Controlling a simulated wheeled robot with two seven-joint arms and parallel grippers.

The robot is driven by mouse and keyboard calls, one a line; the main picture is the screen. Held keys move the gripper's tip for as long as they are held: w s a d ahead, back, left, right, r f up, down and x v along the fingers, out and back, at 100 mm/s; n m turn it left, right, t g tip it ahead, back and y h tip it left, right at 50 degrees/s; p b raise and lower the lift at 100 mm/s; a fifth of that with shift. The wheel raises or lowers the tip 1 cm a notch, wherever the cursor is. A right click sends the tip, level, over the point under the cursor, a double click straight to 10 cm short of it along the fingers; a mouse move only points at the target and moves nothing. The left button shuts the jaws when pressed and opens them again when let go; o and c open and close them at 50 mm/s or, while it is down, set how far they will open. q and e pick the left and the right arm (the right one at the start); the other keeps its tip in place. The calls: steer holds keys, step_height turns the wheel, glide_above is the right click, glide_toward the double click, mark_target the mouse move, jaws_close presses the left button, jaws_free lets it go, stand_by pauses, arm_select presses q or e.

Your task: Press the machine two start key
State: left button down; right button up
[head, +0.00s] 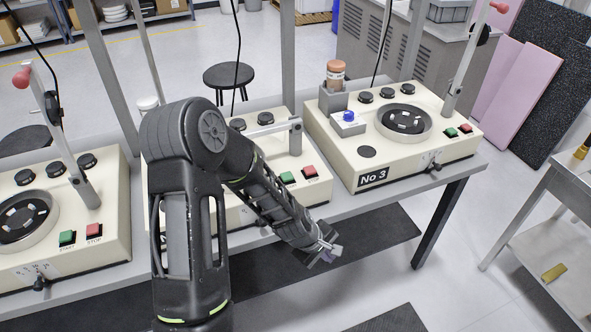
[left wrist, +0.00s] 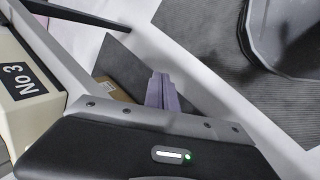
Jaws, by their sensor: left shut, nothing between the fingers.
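The middle machine (head: 318,190), between the left machine and the one marked No 3, is partly hidden behind my left arm; its own number is not visible. Its green key (head: 287,178) and red key (head: 310,171) show at its front right corner. My left gripper (head: 331,250) is shut and empty. In the head view it appears below and to the right of these keys, past the bench's front edge, over the dark floor mat. Its closed fingers show in the left wrist view (left wrist: 162,91). My right gripper is in neither view.
The No 3 machine (head: 345,150) stands to the right, with its label (left wrist: 22,85) in the left wrist view. The left machine (head: 112,220) has green and red keys too. A metal cart (head: 560,195) stands far right.

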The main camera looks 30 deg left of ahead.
arm_select(q)
steer(key=w+a+r+n+t+y+p, duration=0.1)
steer(key=w+a+r+n, duration=0.2)
steer(key=a+r, duration=0.35)
steer(key=w+a+r+n+t+p, duration=0.1)
steer(key=w+a+r+n+t, duration=0.15)
steer(key=a+r+n, duration=0.35)
step_height(320, 180, up, 13)
steer(key=n+t+y, duration=0.1)
steer(key=n, duration=0.2)
glide_above(284, 178)
steer(key=shift+w+r+p, duration=0.1)
steer(key=shift+p, duration=0.35)
steer(key=shift+f, duration=0.2)
step_height(284, 178, down, 8)
steer(key=b, duration=0.6)
steer(key=shift+f, duration=0.25)
steer(key=shift+f+b, duration=0.45)
steer(key=shift+b, duration=0.2)
